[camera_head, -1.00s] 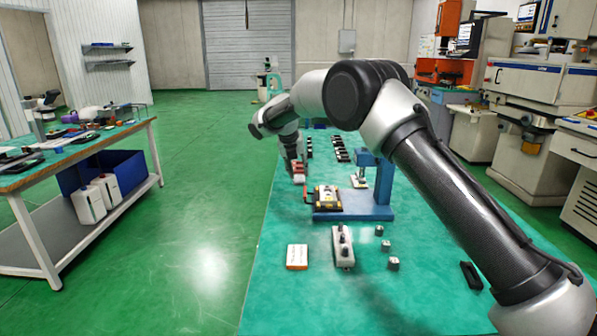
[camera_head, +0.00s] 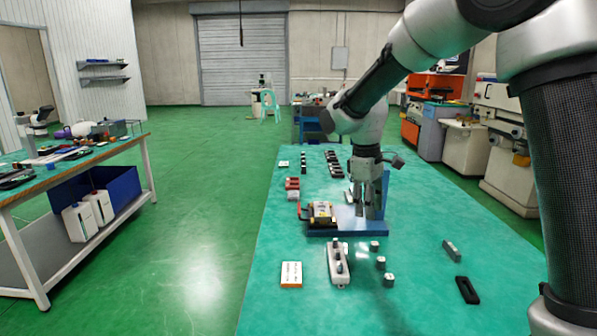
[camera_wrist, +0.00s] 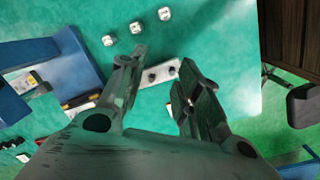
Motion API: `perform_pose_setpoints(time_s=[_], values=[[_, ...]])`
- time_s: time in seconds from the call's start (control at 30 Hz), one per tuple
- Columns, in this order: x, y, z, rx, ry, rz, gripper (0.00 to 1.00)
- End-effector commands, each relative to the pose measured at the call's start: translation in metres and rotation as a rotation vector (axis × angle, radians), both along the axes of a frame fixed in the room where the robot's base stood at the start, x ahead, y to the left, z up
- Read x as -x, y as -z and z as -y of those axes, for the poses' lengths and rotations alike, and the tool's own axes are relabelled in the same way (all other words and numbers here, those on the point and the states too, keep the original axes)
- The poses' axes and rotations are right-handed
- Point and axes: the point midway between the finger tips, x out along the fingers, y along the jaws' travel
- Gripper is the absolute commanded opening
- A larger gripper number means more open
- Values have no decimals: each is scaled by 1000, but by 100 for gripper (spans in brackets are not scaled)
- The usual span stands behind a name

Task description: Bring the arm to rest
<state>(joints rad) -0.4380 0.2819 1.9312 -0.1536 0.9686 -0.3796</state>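My gripper (camera_head: 369,212) hangs pointing down over the green table (camera_head: 400,300), in front of the blue stand in the head view. In the wrist view my gripper (camera_wrist: 158,75) has its two fingers spread apart with nothing between them. My arm reaches in from the right of the head view, bent and raised above the table.
Small metal cubes (camera_head: 381,262), the knobbed block (camera_head: 338,265), an orange-white box (camera_head: 291,275) and a black frame (camera_head: 467,290) lie nearer. Red blocks (camera_head: 292,184) sit left.

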Motion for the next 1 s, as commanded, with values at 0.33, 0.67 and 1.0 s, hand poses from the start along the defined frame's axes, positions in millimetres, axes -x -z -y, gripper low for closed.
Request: perform_pose_setpoints(time_s=[0.33,0.67,1.0], values=[[183,-57,124,-158,661,108,34],[271,-81,173,-282,835,323,34],[277,-94,184,-301,877,385,34]])
